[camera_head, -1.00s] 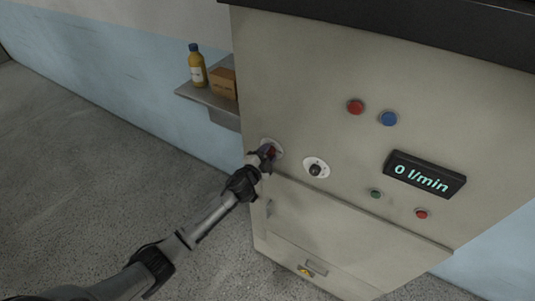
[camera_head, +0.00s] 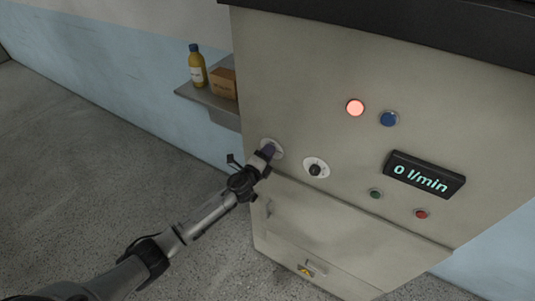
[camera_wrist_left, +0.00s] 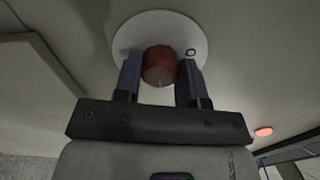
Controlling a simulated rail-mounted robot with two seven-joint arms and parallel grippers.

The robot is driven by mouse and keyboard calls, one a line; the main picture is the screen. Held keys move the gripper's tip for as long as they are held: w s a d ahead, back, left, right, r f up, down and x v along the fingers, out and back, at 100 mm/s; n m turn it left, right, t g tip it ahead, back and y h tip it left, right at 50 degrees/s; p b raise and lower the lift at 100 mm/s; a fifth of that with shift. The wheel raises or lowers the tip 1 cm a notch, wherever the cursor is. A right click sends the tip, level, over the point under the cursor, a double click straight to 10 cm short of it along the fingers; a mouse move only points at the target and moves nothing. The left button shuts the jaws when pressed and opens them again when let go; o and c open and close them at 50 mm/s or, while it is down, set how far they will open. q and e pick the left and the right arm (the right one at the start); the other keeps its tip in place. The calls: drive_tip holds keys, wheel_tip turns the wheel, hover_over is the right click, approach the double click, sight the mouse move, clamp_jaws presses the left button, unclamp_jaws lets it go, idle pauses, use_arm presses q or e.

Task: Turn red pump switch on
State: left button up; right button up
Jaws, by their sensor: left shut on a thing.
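The red pump switch is a red knob (camera_wrist_left: 159,66) on a round white plate (camera_wrist_left: 185,30) marked with an "O", seen in the left wrist view. My left gripper (camera_wrist_left: 161,78) has a finger on each side of the knob and is shut on it. In the head view my left gripper (camera_head: 268,153) is at the cabinet's left side and covers most of the knob; part of the white plate (camera_head: 278,149) shows. A round red light (camera_head: 355,107) above is lit bright. My right gripper is not in view.
A black knob (camera_head: 316,169) on a white plate sits just right of my gripper. A blue button (camera_head: 388,119), a display reading "0 l/min" (camera_head: 424,175), and small green (camera_head: 376,194) and red (camera_head: 421,214) buttons are farther right. A shelf (camera_head: 207,98) holds a bottle and box.

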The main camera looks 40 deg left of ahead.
use_arm(q)
drive_tip(key=shift+m, duration=0.3)
idle(0.4)
drive_tip(key=o, duration=0.9)
drive_tip(key=shift+s, duration=0.1)
drive_tip(key=s, duration=0.4)
drive_tip(key=s+d, duration=0.1)
drive_tip(key=s, duration=0.4)
drive_tip(key=s+d+b, duration=0.1)
drive_tip(key=s, duration=0.3)
drive_tip(key=shift+s, duration=0.2)
